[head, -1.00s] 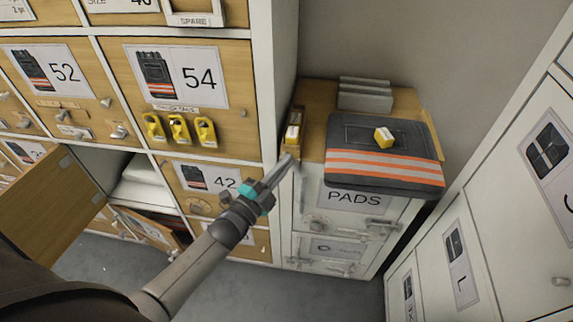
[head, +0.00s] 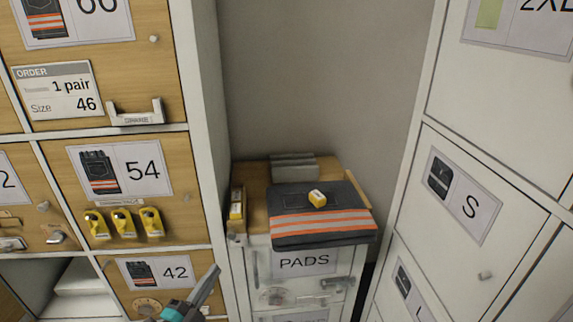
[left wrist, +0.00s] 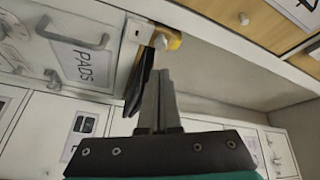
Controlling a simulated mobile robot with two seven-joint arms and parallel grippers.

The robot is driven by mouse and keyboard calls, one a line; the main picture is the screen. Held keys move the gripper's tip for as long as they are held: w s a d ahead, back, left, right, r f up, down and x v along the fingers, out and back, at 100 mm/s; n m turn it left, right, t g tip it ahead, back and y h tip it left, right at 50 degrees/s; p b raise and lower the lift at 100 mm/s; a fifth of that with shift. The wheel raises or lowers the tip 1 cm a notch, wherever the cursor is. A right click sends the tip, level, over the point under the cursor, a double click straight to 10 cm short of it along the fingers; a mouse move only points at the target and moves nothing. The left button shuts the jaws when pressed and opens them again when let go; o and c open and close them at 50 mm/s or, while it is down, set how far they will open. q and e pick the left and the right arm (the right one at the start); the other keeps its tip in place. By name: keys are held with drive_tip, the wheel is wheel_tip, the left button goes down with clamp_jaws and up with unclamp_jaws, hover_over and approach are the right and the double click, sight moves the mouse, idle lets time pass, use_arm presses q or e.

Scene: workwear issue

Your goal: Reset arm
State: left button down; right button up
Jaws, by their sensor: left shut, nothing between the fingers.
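My left gripper (head: 203,290) is at the bottom of the head view, in front of the drawer labelled 42 (head: 158,272). Its fingers are together with nothing between them. My right gripper is not in view. Dark folded trousers with orange and pale stripes (head: 320,231) lie on top of the PADS cabinet, with a small yellow and white item (head: 317,198) on them.
A yellow item (head: 237,208) stands at the cabinet's left edge. Grey plates (head: 293,167) are at its back. An order card (head: 55,95) is on the left drawers. White lockers (head: 470,200) stand on the right.

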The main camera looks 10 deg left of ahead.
use_arm(q)
drive_tip(key=s+f+n+g+y, duration=0.1)
drive_tip(key=s+f+n+g, duration=0.25)
drive_tip(key=f, duration=0.45)
drive_tip(key=s+a+f+n+g+y, duration=0.15)
drive_tip(key=s+f, duration=0.25)
drive_tip(key=f, duration=0.4)
drive_tip(key=s+f+n+g+y, duration=0.1)
drive_tip(key=s+f+n+g, duration=0.25)
drive_tip(key=f, duration=0.45)
drive_tip(key=s+f+n+g, duration=0.1)
drive_tip(key=s+f, duration=0.3)
drive_tip(key=s, duration=0.4)
drive_tip(key=s+d+f+n+g+y, duration=0.1)
drive_tip(key=s+f+g, duration=0.3)
drive_tip(key=s, duration=0.4)
drive_tip(key=s+d+f+n+g, duration=0.1)
drive_tip(key=s+f+n+g, duration=0.1)
drive_tip(key=s+f, duration=0.3)
drive_tip(key=s+g, duration=0.1)
drive_tip(key=s, duration=0.3)
drive_tip(key=shift+f+n, duration=0.35)
drive_tip(key=shift+y, duration=0.25)
